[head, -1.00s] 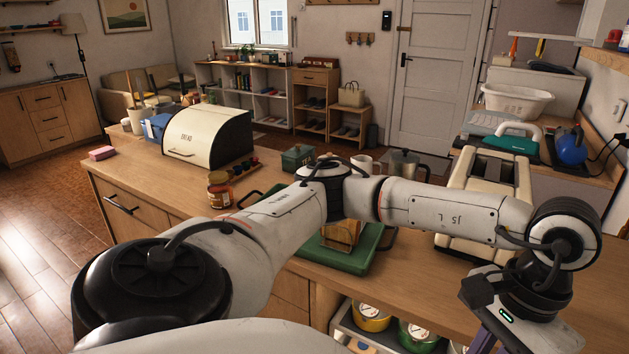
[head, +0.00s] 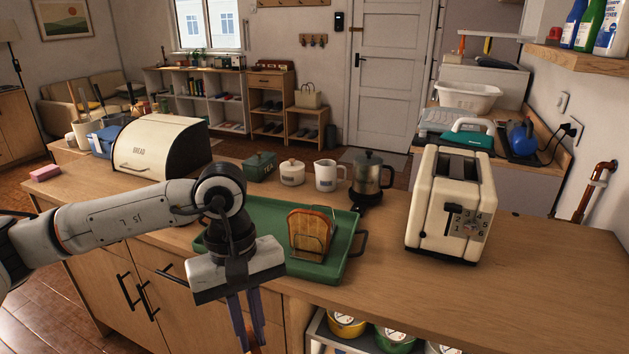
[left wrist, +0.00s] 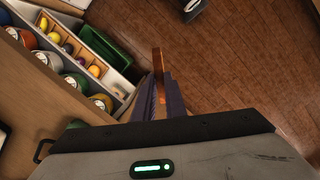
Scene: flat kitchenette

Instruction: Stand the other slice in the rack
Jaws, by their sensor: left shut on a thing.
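My left gripper (head: 247,325) points down in front of the counter's near edge, left of and nearer than the green tray (head: 350,245). In the left wrist view its fingers (left wrist: 159,102) are shut on a brown slice (left wrist: 157,62), seen edge-on and sticking out past the fingertips. A toasted slice (head: 309,230) stands upright in the small wire rack (head: 322,256) on the tray. The cream toaster (head: 440,205) stands to the right on the counter; its slots face up and their insides are dark. My right gripper is not in view.
Behind the tray stand a green tin (head: 259,167), a white lidded pot (head: 291,173), a white mug (head: 326,175) and a coffee pot (head: 368,178). The bread box (head: 160,147) is at the left. The counter (head: 540,270) right of the toaster is clear.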

